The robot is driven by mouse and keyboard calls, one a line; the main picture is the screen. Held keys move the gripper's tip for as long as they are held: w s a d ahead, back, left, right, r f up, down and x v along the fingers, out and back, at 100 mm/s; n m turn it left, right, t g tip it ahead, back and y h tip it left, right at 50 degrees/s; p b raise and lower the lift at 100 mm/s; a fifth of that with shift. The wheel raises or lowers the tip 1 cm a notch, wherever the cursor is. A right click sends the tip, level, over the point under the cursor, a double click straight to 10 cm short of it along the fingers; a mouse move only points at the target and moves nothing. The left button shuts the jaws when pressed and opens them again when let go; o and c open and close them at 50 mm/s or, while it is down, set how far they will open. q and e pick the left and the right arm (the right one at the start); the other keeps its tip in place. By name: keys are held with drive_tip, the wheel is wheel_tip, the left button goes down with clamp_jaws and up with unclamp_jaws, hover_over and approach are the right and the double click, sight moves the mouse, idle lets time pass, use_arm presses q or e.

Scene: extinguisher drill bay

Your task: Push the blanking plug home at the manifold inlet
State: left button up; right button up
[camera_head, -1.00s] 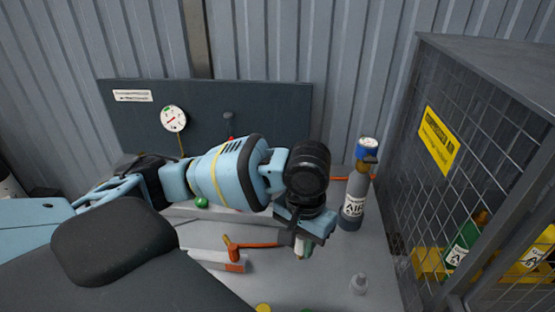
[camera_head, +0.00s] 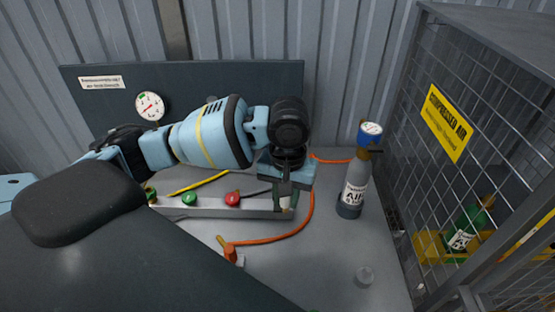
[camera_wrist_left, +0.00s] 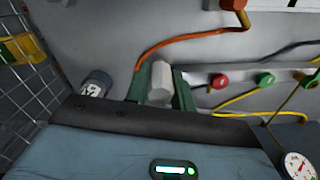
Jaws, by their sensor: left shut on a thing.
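My left gripper (camera_head: 286,205) is shut on a pale grey block-like piece, which I take to be the blanking plug (camera_wrist_left: 161,82); it stands between the green fingers in the wrist view. In the head view the fingers point down at the right end of the manifold (camera_head: 215,207), a grey bar with red and green knobs. In the wrist view the manifold (camera_wrist_left: 240,72) ends right beside the fingers. The inlet is hidden behind the gripper, so I cannot tell whether the plug touches it or sits in it. My right gripper is not in view.
A grey air cylinder (camera_head: 353,190) with a blue top stands right of the gripper. An orange hose (camera_head: 290,236) curves over the bench to an orange fitting (camera_head: 230,252). A mesh cage (camera_head: 450,190) bounds the right side.

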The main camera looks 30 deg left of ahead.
use_arm(q)
drive_tip(key=w+a+n, duration=0.6)
drive_tip(key=w+n, duration=0.1)
drive_tip(key=n, duration=0.2)
drive_tip(key=shift+w+a+r, duration=0.35)
drive_tip(key=shift+w+a, duration=0.05)
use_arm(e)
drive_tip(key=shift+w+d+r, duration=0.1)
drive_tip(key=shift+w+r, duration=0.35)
use_arm(q)
drive_tip(key=shift+f, duration=0.15)
wheel_tip(320, 180, down, 4)
drive_tip(key=shift+r+b, duration=0.2)
drive_tip(key=shift+b, duration=0.3)
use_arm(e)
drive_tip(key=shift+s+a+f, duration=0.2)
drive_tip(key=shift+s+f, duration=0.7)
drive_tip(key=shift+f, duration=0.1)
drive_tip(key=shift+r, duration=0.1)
use_arm(q)
drive_tip(key=shift+f+p, duration=0.25)
drive_tip(key=shift+p, duration=0.1)
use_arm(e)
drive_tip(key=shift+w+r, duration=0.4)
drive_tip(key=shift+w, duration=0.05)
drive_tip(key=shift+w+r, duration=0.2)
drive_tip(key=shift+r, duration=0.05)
